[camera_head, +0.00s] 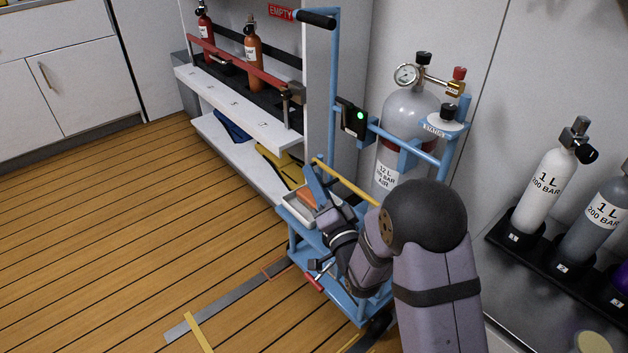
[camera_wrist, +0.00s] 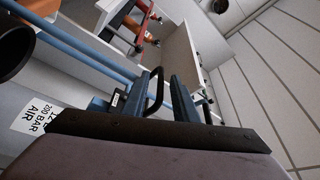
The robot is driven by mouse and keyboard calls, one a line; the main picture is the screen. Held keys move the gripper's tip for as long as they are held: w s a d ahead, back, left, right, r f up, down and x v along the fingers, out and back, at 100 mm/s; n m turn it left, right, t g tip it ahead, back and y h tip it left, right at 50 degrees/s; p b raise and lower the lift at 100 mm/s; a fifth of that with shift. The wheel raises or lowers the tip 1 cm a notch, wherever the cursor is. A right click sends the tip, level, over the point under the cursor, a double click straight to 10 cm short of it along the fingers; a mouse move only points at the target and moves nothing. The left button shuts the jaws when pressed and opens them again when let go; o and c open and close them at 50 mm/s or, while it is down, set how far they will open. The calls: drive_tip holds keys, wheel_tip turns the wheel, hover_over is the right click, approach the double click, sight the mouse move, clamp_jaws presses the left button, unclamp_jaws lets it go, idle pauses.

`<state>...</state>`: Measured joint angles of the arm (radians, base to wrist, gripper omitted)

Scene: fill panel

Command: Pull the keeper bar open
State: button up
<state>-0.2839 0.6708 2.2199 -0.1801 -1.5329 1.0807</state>
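The keeper bar (camera_head: 240,63) is a red bar across the front of the white cylinder rack, in front of the red cylinder (camera_head: 204,24) and the orange cylinder (camera_head: 252,43). The bar also shows small in the wrist view (camera_wrist: 142,28), beyond the fingertips. My gripper (camera_head: 314,183) is over the trolley's tray, well apart from the bar, to its lower right. In the wrist view its two blue fingers (camera_wrist: 166,84) stand apart. A black loop-shaped piece shows between them; I cannot tell whether it is near or far.
The blue trolley (camera_head: 333,95) carries a large grey cylinder (camera_head: 405,110) and stands between my arm and the rack's right end. A small tray (camera_head: 290,211) on it holds an orange object. Small cylinders (camera_head: 541,190) stand at right. The wooden floor left is mostly clear.

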drive_tip(key=shift+w+a+r, duration=0.1)
drive_tip(key=shift+w+a, duration=0.05)
drive_tip(key=shift+w, duration=0.15)
drive_tip(key=shift+c, duration=0.2)
clamp_jaws()
idle(1.2)
